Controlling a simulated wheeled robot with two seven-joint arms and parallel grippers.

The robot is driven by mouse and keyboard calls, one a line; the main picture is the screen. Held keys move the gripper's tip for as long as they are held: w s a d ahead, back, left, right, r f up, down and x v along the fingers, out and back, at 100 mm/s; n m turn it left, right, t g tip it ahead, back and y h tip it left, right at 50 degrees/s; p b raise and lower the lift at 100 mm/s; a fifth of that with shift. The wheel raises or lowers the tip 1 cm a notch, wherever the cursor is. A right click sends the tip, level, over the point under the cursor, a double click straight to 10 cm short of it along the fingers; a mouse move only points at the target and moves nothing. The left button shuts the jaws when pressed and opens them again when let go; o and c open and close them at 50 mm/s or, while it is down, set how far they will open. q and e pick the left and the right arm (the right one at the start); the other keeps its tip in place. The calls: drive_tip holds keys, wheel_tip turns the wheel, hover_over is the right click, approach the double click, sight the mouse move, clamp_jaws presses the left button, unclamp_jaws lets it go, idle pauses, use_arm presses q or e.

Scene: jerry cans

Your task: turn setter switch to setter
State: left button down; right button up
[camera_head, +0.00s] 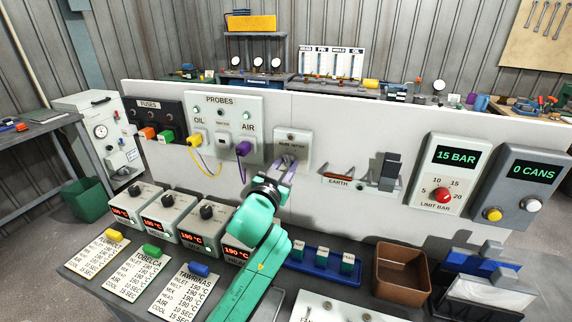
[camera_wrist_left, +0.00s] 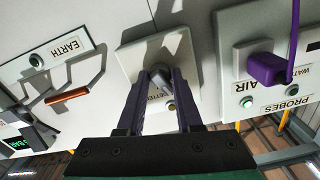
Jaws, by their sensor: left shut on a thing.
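The setter switch plate (camera_head: 293,137) is a pale square plate on the white upright panel, between the probes plate and the earth bracket. Its label is partly readable and ends in "SETTER". My left gripper (camera_head: 287,161) reaches up to the plate, its dark purple fingers at the lower part. In the left wrist view, the fingertips (camera_wrist_left: 159,76) come together on the small grey setter switch (camera_wrist_left: 162,80), and the plate (camera_wrist_left: 129,62) shows around them. The fingers hide much of the switch, so which way it points cannot be told. My right gripper is not in view.
The probes plate (camera_head: 225,104) with a purple plug (camera_head: 243,148) is to the left. The earth bracket (camera_head: 349,181) and limit bar box (camera_head: 442,172) are to the right. Several heater boxes, a blue tray (camera_head: 297,263) and a brown bin (camera_head: 401,280) stand on the bench below.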

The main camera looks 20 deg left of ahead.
use_arm(q)
drive_tip(key=m+p, duration=0.1)
drive_tip(key=m, duration=0.4)
drive_tip(key=shift+r+p, duration=0.1)
drive_tip(key=shift+p, duration=0.3)
drive_tip(key=m+p, duration=0.1)
drive_tip(key=m, duration=0.4)
drive_tip(key=c, duration=0.6)
unclamp_jaws()
drive_tip(key=shift+s, duration=0.1)
